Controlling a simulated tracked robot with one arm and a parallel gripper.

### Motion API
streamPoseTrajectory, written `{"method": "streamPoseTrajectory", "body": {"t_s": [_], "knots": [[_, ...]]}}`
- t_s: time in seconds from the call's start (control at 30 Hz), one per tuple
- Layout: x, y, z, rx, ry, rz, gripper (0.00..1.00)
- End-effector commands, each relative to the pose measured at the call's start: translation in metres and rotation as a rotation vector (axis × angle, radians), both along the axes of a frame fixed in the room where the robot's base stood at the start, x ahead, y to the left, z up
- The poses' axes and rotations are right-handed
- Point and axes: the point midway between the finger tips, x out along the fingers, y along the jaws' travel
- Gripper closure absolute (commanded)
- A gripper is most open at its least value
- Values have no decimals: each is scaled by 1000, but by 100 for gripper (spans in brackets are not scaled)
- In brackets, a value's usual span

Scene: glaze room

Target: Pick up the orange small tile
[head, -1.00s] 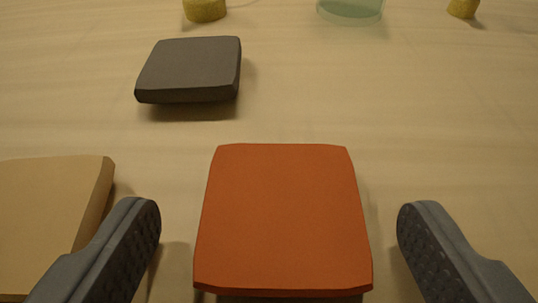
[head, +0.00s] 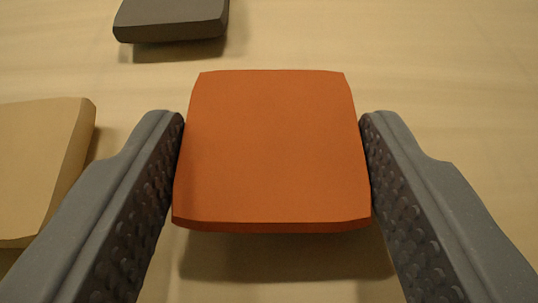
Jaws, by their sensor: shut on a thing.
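The orange small tile (head: 271,150) is a square slab with slightly rounded corners, in the middle of the head view. My gripper (head: 272,122) is shut on it, with one grey textured finger pressed against its left side and the other against its right side. A shadow shows on the surface below the tile's near edge, a little apart from it, so the tile looks raised off the surface. No part of its upper face is hidden.
A beige tile (head: 40,165) lies at the left, close to my left finger. A dark grey tile (head: 170,18) lies farther back at the upper left. The pale surface (head: 440,70) at the upper right is clear.

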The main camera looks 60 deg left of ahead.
Motion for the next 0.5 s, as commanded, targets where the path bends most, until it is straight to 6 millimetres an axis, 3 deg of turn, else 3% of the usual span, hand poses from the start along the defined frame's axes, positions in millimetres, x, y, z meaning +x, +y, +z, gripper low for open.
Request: {"method": "streamPoseTrajectory", "body": {"t_s": [0.3, 0.5], "knots": [[0, 0, 34, -1, -4, 1, 71], [-17, 1, 33, 2, 1, -1, 71]]}}
